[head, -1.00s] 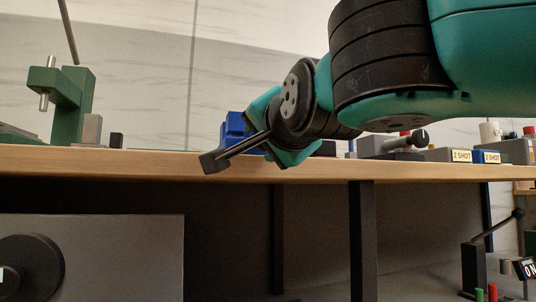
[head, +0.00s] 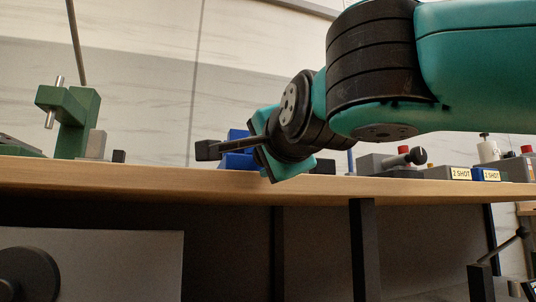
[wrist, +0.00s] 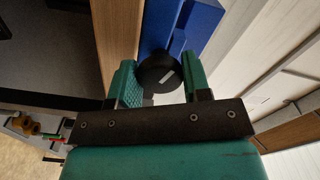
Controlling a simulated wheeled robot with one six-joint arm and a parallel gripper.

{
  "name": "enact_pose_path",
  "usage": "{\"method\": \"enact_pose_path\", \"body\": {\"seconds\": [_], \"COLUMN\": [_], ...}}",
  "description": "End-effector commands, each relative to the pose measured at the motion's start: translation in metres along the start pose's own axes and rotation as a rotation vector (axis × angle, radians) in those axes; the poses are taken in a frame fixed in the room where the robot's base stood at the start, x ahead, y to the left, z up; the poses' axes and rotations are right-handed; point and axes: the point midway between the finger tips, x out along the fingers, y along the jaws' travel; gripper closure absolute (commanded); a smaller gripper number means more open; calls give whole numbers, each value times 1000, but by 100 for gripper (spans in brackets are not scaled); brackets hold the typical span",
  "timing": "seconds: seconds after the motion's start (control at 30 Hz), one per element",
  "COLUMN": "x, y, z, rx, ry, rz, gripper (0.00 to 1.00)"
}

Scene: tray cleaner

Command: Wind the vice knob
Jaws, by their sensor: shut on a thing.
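The blue vice (head: 238,158) stands on the workbench, partly hidden behind my wrist in the head view. In the wrist view its blue body (wrist: 190,22) lies just beyond the fingers. The vice knob (wrist: 153,70) is a round black disc with a pale bar mark on its face. My gripper (wrist: 158,63) has its two teal fingers on either side of the knob, shut on it. In the head view the fingertips and the knob are hidden by my wrist.
The wooden bench edge (head: 150,180) runs just below my wrist. A green press (head: 75,120) stands at the left. A grey device with a black-ended lever (head: 417,156) and "2 SHOT" boxes (head: 447,173) stand at the right.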

Motion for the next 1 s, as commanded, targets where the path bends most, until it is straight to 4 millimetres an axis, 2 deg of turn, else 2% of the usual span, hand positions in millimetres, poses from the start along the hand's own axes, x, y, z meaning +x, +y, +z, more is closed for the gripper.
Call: {"method": "enact_pose_path", "body": {"seconds": [0.03, 0.07, 0.1, 0.17, 0.43, 0.57, 0.67, 1.0], "x": [0, 0, 0, 0, -1, -10, -28, -105], "y": [1, 1, 1, 1, 0, -2, -3, -3], "z": [0, 0, 0, 0, 0, 0, 0, 1], "rx": [-1, -2, -2, -2, -1, 0, -1, -1], "ry": [2, 2, 2, 1, 0, -3, -5, -9], "rz": [3, 3, 3, 3, 0, -2, -2, -3], "gripper": [80, 51, 42, 30, 30, 30, 30, 30]}}
